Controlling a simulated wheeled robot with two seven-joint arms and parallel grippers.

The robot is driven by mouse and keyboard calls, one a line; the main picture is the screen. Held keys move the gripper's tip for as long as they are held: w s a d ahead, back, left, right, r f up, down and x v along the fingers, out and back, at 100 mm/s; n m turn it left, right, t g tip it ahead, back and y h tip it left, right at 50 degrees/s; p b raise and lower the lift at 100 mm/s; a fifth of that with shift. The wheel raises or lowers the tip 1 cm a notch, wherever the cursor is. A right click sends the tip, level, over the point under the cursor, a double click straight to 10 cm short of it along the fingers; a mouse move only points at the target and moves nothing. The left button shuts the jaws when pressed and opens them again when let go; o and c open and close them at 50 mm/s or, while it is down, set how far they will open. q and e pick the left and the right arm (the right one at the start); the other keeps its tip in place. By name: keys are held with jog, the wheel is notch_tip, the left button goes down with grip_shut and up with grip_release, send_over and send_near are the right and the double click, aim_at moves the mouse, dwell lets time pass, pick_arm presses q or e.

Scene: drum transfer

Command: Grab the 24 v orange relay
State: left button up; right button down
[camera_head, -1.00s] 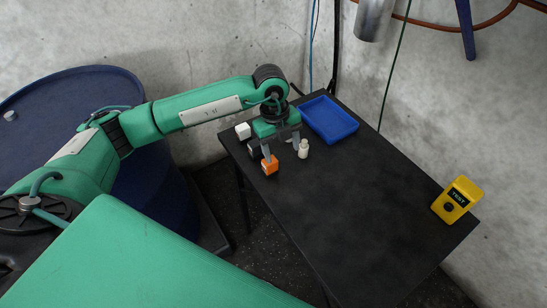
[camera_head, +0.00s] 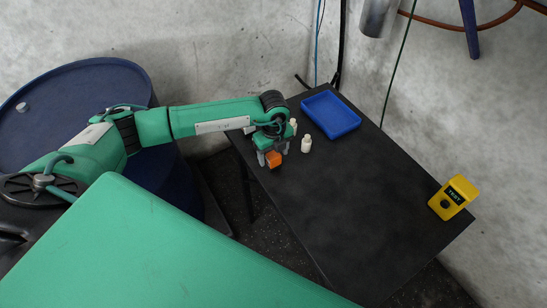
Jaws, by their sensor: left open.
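The orange relay (camera_head: 274,159) is a small orange block near the left edge of the black table (camera_head: 370,220). My left gripper (camera_head: 273,156) is over that edge, pointing down, its two grey fingers apart. The relay shows between or just in front of the fingers; I cannot tell whether they touch it. The gripper and wrist hide the table behind it. My right gripper is not in view.
A small white bottle-like piece (camera_head: 306,145) stands just right of the gripper, with another white piece (camera_head: 293,126) behind. A blue tray (camera_head: 331,115) lies at the back. A yellow tester (camera_head: 453,197) stands at the right edge. The table's middle is clear.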

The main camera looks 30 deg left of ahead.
aim_at(273, 154)
pick_arm(q)
jog(key=shift+w+f+p, duration=0.1)
jog(key=shift+f+p, duration=0.3)
jog(key=shift+f, duration=1.25)
jog(key=c, duration=1.1)
jog(key=shift+r, duration=0.15)
